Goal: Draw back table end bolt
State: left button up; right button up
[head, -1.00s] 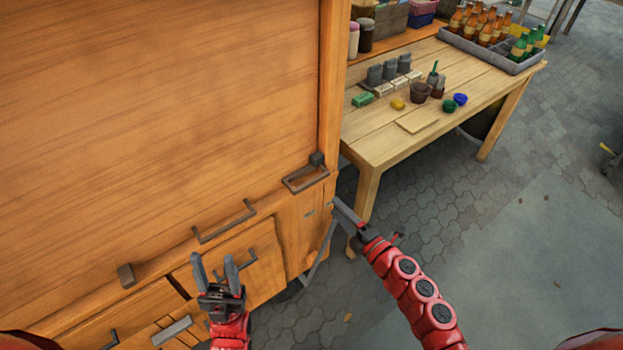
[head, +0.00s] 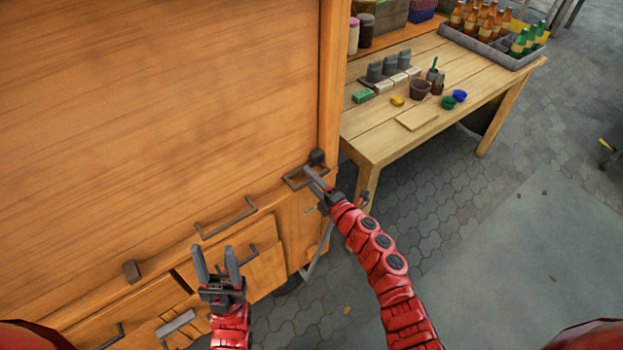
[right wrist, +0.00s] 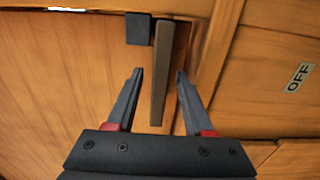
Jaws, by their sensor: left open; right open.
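The bolt handle (head: 289,183), a dull brown-grey rectangular loop, sits on the wooden cabinet's right end in the head view. A dark block (head: 317,157) is at its far corner. In the right wrist view the handle shows as a straight bar (right wrist: 162,85) with the dark block (right wrist: 138,29) beside its top. My right gripper (head: 313,175) is open at the handle, its fingers either side of the bar with gaps showing. It also shows in the right wrist view (right wrist: 158,74). My left gripper (head: 215,251) is open and empty, in front of the cabinet's drawers.
A second handle (head: 226,217) and a dark block (head: 131,271) lie further left along the cabinet edge. An OFF label (right wrist: 298,78) is right of the bar. A wooden table (head: 480,82) with bottles, pots and sponges stands behind to the right.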

grip_shut()
dwell(1.3)
